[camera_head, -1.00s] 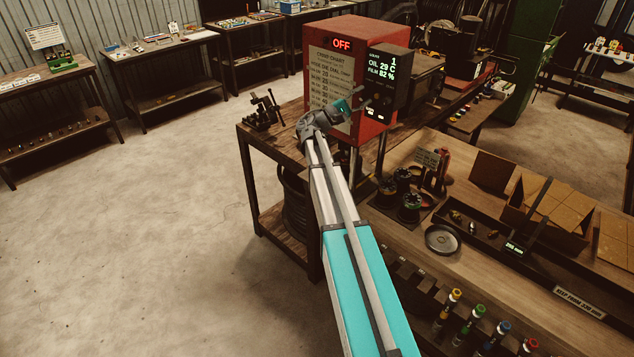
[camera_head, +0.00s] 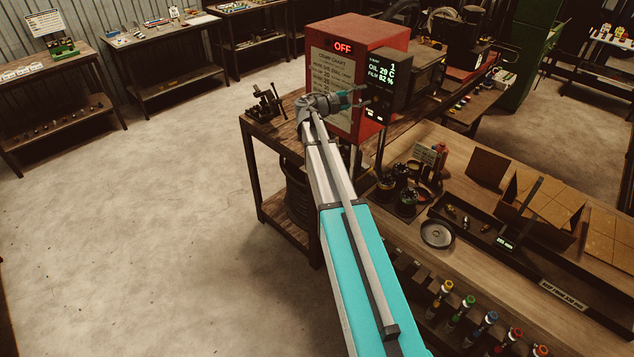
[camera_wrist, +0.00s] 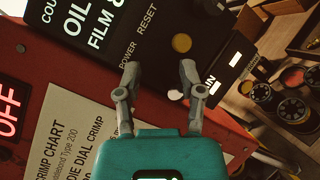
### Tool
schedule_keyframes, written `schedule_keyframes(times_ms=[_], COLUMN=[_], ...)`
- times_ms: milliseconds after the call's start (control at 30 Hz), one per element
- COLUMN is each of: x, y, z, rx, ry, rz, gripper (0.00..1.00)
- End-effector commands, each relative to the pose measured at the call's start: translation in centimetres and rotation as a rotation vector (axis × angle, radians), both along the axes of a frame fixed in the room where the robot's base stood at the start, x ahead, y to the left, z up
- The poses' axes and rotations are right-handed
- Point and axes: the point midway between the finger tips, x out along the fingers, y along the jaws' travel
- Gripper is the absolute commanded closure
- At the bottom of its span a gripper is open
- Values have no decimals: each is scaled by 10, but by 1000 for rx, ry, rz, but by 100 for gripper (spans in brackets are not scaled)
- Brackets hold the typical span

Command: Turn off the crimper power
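The crimper is a red cabinet (camera_head: 372,35) with a lit red OFF sign (camera_head: 343,47). The sign also shows in the wrist view (camera_wrist: 9,108). Its black control panel (camera_head: 390,64) has a lit screen reading OIL 29 C and FILM 82 %. In the wrist view the panel (camera_wrist: 100,50) carries the labels POWER and RESET and a yellow round button (camera_wrist: 181,43). I cannot make out a separate power button. My gripper (camera_head: 364,96) is at the panel's lower left. In the wrist view its fingers (camera_wrist: 160,68) are apart and empty, just below the labels; contact cannot be told.
A crimp chart (camera_head: 325,75) is on the cabinet's front. A black fixture (camera_head: 265,104) stands on the bench to the left. Round dies (camera_head: 408,198), a dish (camera_head: 437,233) and a long tray (camera_head: 480,237) are on the workbench at the right. Open floor lies left.

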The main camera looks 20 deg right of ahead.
Motion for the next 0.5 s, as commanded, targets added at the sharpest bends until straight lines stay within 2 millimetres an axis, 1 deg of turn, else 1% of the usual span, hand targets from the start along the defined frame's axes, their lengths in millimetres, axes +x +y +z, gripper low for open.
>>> schedule_keyframes(times_ms=[33, 267, 300, 500], x=[0, 1, 2, 4], y=[0, -1, 7, 36], z=[6, 8, 4, 3], rx=[18, 108, 104, 102], ry=[7, 40, 39, 39], rz=[1, 0, 3, 3], gripper=[51, 51, 51, 51])
